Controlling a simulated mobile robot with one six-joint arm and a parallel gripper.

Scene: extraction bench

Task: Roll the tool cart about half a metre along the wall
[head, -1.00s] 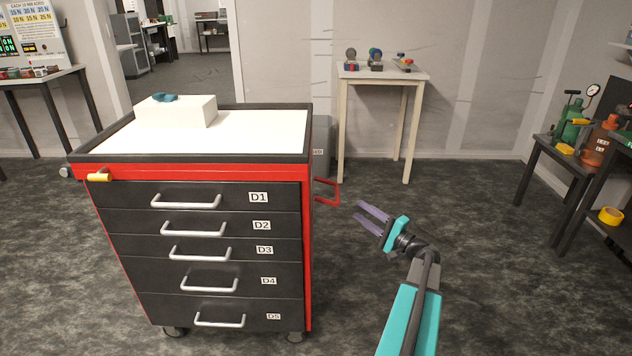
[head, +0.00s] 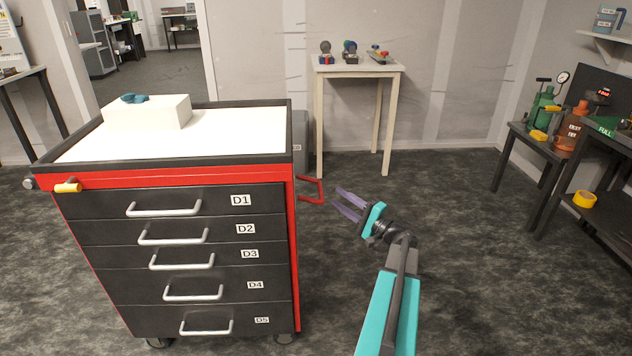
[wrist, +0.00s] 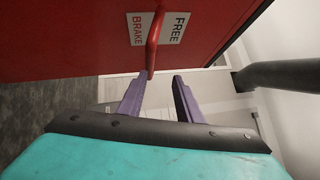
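The tool cart (head: 292,240) stands at the left, red with black drawers labelled D1 to D5 and a white top. A red handle (head: 318,190) juts from its right side. My gripper (head: 337,198) is open and empty, just right of the handle, fingers pointing at the cart and apart from the handle in the head view. In the wrist view, the cart's red side (wrist: 70,40) shows a red lever or bar (wrist: 154,40) over a BRAKE/FREE label (wrist: 176,27). Its lower end is close to the left finger; I cannot tell whether they touch.
A pale table (head: 360,70) with small items stands by the back wall. Dark benches (head: 520,150) with bottles and yellow tape (head: 585,199) stand at the right. A white block (head: 148,112) sits on the cart. Floor between cart and benches is clear.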

